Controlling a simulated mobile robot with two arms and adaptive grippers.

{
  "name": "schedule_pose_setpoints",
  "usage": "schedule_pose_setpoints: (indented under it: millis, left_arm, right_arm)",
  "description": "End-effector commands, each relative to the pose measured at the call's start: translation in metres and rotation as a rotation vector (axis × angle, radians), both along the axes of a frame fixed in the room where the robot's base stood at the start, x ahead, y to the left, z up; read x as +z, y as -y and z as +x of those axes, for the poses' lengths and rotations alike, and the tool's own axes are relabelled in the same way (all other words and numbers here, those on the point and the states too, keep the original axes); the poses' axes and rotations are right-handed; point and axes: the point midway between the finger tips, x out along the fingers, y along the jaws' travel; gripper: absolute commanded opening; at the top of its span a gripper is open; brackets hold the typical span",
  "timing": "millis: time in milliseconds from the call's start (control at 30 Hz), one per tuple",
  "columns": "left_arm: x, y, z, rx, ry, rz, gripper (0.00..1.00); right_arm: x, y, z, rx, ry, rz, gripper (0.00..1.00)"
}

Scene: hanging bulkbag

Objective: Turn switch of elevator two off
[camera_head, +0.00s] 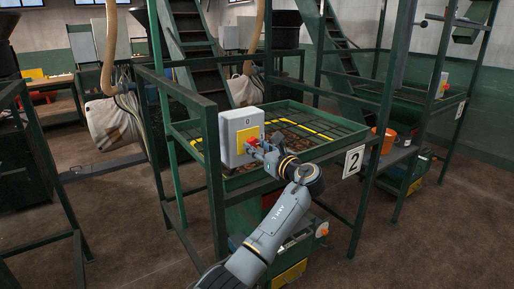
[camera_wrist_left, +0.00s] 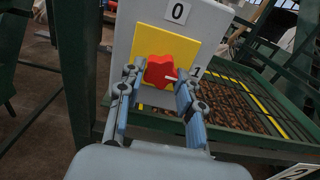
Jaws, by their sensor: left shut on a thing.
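A grey switch box (camera_head: 234,137) is mounted on a green post of the frame with the number 2 sign (camera_head: 353,160). It has a yellow plate (camera_wrist_left: 185,47) and a red rotary knob (camera_wrist_left: 159,71). A label 0 is above the plate and a label 1 is to its right. A white mark on the knob points right, toward the 1. My left gripper (camera_head: 259,150) is at the knob. In the left wrist view its fingers (camera_wrist_left: 156,92) are on both sides of the knob, shut on it. My right gripper is in neither view.
Green frame bars and a mesh-covered bin (camera_head: 310,122) stand directly behind and right of the box. A hanging bulk bag (camera_head: 115,122) is at the left. An orange bucket (camera_head: 383,140) is at the right. Brown floor is open at the lower right.

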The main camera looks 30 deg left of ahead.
Motion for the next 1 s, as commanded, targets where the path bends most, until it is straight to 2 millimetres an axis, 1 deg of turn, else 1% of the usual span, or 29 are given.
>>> schedule_pose_setpoints:
  millis: [167, 367, 667, 1000]
  left_arm:
    - [0.0, 0.0, 0.0, -0.001, 0.028, -0.011, 0.04]
    - [0.0, 0.0, 0.0, -0.001, 0.121, -0.05, 0.04]
    - [-0.001, 0.0, 0.001, 0.0, 0.363, -0.15, 0.04]
    - [-0.001, 0.001, 0.001, 0.0, 0.663, -0.275, 0.04]
  right_arm:
    - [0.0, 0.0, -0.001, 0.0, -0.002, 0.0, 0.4]
    - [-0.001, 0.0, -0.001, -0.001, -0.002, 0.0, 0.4]
    - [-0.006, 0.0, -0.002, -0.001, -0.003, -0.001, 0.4]
    - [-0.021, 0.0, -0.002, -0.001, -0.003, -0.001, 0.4]
